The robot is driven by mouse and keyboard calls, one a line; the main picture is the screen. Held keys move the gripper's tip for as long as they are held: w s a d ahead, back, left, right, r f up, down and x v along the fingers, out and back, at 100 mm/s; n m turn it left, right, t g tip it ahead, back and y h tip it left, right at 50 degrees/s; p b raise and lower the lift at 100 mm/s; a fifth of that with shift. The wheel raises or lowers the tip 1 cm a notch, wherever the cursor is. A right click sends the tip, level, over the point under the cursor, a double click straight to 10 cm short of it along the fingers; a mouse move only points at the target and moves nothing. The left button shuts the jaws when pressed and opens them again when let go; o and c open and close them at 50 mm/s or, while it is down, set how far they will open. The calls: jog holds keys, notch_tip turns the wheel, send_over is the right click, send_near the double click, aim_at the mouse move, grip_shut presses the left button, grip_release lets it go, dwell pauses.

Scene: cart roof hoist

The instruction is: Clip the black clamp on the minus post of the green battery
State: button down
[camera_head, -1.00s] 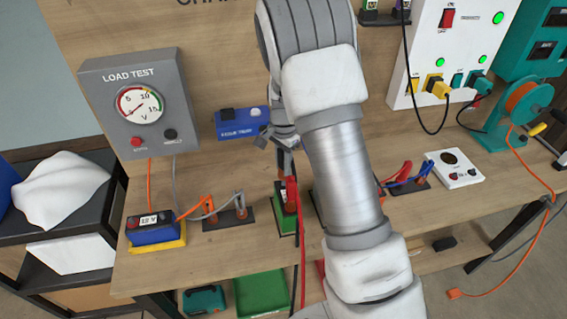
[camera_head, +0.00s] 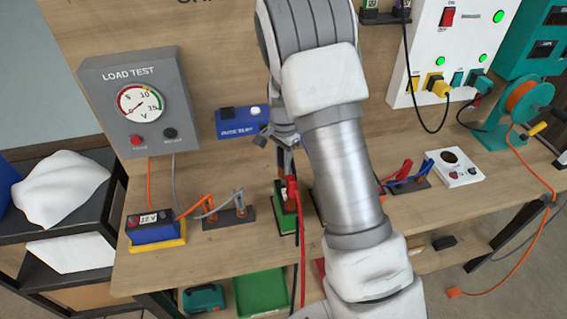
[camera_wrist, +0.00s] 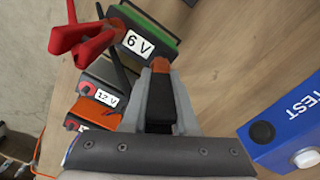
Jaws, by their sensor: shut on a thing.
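The green battery (camera_head: 286,219) stands on the bench under my gripper. In the wrist view it is at the top (camera_wrist: 152,32), with a "6 V" label. The red clamp (camera_head: 294,192) is at this battery; in the wrist view its red handles (camera_wrist: 84,36) lie left of the label. My gripper (camera_head: 284,158) is shut on the black clamp (camera_wrist: 160,115), whose copper-coloured jaws (camera_wrist: 160,66) point toward the battery's edge. I cannot tell whether these jaws touch the battery. The minus post is not clearly visible. My arm hides part of the bench to the right.
A blue 12 V battery (camera_head: 152,232) stands at the left, wired to a load tester (camera_head: 140,105). A blue box (camera_head: 238,122) is behind my gripper, close on the right in the wrist view (camera_wrist: 290,125). A white panel box (camera_head: 453,167) is at the right.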

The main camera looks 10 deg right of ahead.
jog(key=shift+f+b, duration=1.25)
jog(key=shift+f, duration=0.45)
dwell(0.4)
jog(key=c, duration=0.6)
grip_release()
jog(key=shift+r, duration=0.1)
notch_tip(320, 180, up, 17)
jog(key=shift+r+b, duration=0.1)
jog(key=shift+b, duration=0.3)
jog(key=shift+r, duration=0.1)
